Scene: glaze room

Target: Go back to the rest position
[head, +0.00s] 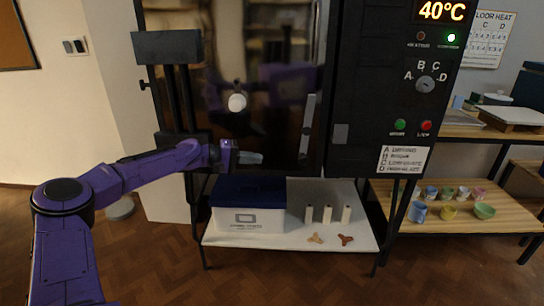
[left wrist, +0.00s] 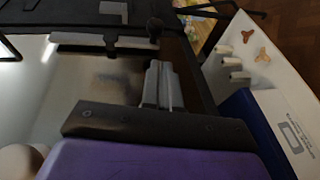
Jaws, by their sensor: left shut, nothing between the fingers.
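My left gripper (head: 250,158) is stretched out in front of the dark kiln door (head: 225,110), above the blue-lidded white box. It is shut and empty. In the left wrist view its grey fingers (left wrist: 158,87) lie together with nothing between them. My purple left arm comes in from the left in the head view. My right gripper does not show in either view.
A white low table (head: 295,235) holds the white box (head: 248,220), three pale posts (head: 327,214) and two small three-armed pieces (head: 345,240). The kiln's control panel (head: 415,90) reads 40°C. A wooden shelf (head: 460,225) at right holds several coloured cups. Floor is clear at lower left.

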